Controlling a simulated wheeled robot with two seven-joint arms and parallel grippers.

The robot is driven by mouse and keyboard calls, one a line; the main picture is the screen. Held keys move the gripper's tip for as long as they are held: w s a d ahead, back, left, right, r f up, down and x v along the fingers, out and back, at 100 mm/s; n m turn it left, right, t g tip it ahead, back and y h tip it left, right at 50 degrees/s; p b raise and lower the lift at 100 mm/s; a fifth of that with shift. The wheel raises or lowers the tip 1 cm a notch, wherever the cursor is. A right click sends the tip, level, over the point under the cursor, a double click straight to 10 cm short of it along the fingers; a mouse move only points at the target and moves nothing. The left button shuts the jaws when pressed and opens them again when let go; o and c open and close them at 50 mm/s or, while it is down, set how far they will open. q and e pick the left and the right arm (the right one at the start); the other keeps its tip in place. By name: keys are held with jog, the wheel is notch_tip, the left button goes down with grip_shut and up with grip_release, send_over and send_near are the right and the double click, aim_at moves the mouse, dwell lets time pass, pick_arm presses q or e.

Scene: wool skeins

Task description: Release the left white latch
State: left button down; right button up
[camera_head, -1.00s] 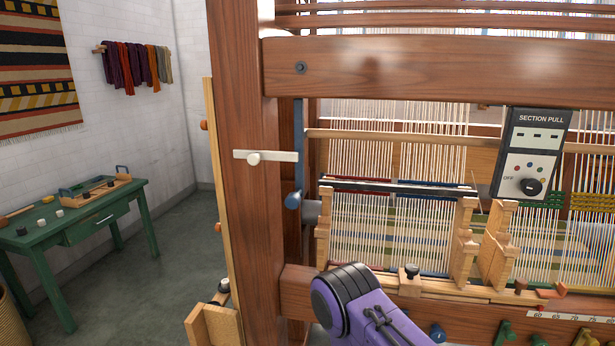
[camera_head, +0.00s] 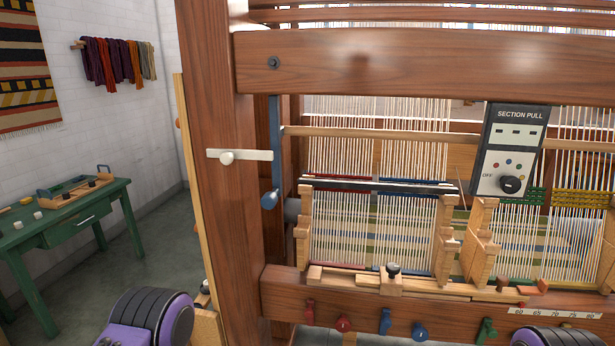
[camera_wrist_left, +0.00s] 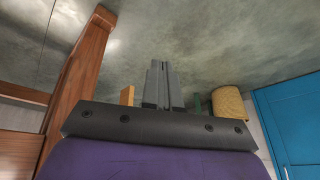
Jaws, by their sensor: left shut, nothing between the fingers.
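The left white latch (camera_head: 250,155) is a flat bar with a round knob, lying level across the loom's left wooden post (camera_head: 222,235) in the head view. Its right end reaches the blue lever (camera_head: 275,140), which hangs upright with a blue knob at its lower end. I cannot tell whether the two touch. My left gripper (camera_wrist_left: 163,64) is shut and empty in the left wrist view, with grey floor behind its fingers. In the head view its fingers are not seen; only a purple part of my arm shows at lower left, well below the latch. My right gripper is not in view.
The loom's top beam (camera_head: 370,62) and front beam (camera_head: 450,318) run right from the post. A grey control box (camera_head: 509,150) hangs over the threads. A green table (camera_head: 63,229) stands at left. Open floor (camera_head: 150,255) lies between table and post.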

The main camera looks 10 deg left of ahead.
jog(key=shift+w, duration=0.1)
